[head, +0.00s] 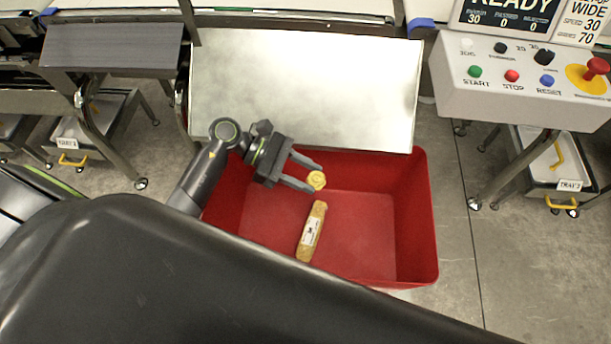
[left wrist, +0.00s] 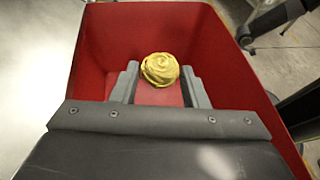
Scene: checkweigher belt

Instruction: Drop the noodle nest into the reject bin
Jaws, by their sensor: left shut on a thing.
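The noodle nest (head: 316,180) is a small round yellow coil. My left gripper (head: 309,176) is shut on it and holds it over the red reject bin (head: 410,220). In the left wrist view the nest (left wrist: 160,69) sits at the fingertips (left wrist: 160,80), with the red bin wall (left wrist: 100,40) around and behind it. The bin is open at the top. My right gripper does not show in either view.
A yellow-brown packaged bar (head: 311,232) with a white label lies on the bin floor. A shiny metal plate (head: 305,85) borders the bin's far side. A button console (head: 520,90) stands at the right. Bare floor shows right of the bin.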

